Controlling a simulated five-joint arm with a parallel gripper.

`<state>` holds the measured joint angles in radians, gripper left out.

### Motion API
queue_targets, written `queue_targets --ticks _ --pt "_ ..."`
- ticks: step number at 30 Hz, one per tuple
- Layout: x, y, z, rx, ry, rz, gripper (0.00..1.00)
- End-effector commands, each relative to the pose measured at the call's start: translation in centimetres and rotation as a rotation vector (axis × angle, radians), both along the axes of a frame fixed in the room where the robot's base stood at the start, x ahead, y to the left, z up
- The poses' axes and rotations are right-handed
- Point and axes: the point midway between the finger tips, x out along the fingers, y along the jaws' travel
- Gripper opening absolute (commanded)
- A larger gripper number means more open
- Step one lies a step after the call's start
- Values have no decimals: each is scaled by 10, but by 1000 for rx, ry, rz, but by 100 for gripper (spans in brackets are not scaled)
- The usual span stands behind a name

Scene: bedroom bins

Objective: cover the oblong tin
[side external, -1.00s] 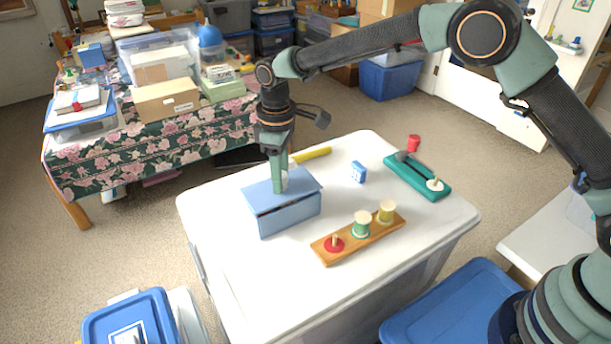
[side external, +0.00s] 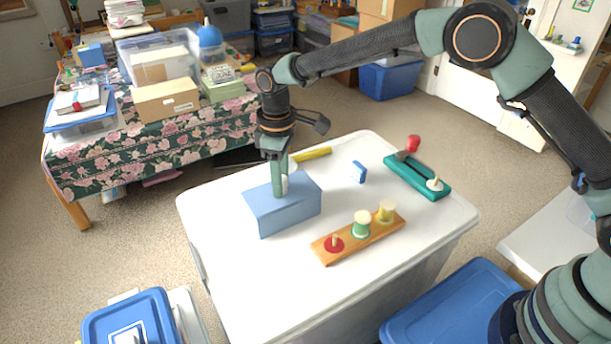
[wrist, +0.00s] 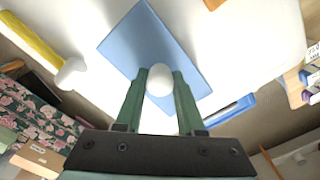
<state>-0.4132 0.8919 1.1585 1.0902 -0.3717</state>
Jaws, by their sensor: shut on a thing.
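The oblong tin (side external: 292,214) is a light blue box near the left side of the white table top. Its flat blue lid (side external: 305,186) lies over its top, and no gap shows between them in the side view. In the wrist view the lid (wrist: 138,40) fills the middle, with a round white knob (wrist: 159,80) on it. My gripper (side external: 279,194) points straight down over the lid, its green fingers shut on the knob. In the wrist view the fingers stand on either side of the knob. The tin's inside is hidden.
A wooden board (side external: 345,242) with spools stands to the right of the tin. A teal board (side external: 415,178) with a red-topped piece is further right. A blue block (side external: 359,172) and a yellow stick (side external: 314,154) lie behind. The white table top (side external: 225,270) is clear in front.

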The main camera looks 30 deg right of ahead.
Motion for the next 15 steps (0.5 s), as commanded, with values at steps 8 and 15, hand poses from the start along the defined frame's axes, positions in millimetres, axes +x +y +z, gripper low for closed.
queue_targets --ticks 8,15 --pt "0 0 0 0 0 0 73" --pt "0 0 5 1 -1 0 73"
